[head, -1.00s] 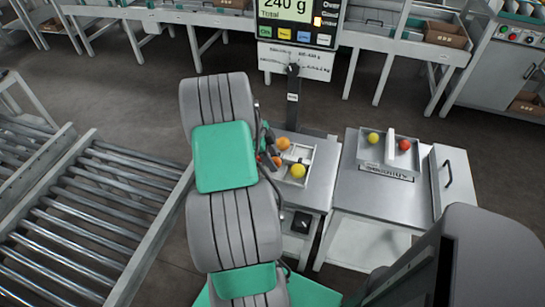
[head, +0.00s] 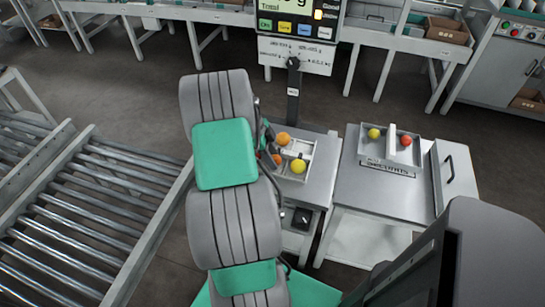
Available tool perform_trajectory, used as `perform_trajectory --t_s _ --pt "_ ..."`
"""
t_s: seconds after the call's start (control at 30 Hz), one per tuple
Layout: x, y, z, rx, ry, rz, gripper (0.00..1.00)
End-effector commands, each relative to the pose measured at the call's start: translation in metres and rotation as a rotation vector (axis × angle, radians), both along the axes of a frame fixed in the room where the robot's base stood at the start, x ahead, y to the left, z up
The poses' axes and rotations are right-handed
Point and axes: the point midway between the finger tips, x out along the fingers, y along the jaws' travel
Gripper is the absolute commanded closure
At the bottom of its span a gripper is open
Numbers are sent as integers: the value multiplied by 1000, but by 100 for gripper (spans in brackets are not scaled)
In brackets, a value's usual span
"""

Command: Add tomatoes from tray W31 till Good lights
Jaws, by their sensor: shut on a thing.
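A divided tray (head: 312,150) on the near bench holds an orange tomato (head: 284,139), a yellow one (head: 298,166) and an orange-red one (head: 276,159). A second tray (head: 420,156) on the right bench holds a yellow tomato (head: 374,133) and a red one (head: 406,140), a pale divider between them. Its label is too blurred to read. My gripper (head: 266,146) is mostly hidden behind my arm at the first tray's left side, shut on what seems a tomato.
A roller conveyor (head: 75,220) fills the left. The right bench (head: 350,190) has bare top before its tray and a panel with a black handle (head: 449,168) at its right. A black knob (head: 302,218) is on the front of the near bench. More benches line the back.

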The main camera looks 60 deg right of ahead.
Motion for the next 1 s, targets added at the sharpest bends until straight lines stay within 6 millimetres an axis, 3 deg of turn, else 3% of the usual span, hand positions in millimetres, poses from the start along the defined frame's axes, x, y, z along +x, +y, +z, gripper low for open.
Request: perform_trajectory --t_s 0.5,0.53,0.83,0.87,1.0 --pt "0 0 -8 0 0 0 81" --pt "0 0 -8 0 0 0 60" --pt "0 0 -7 0 0 0 36" --pt "0 0 -7 0 0 0 53" --pt "0 0 -7 0 0 0 51"
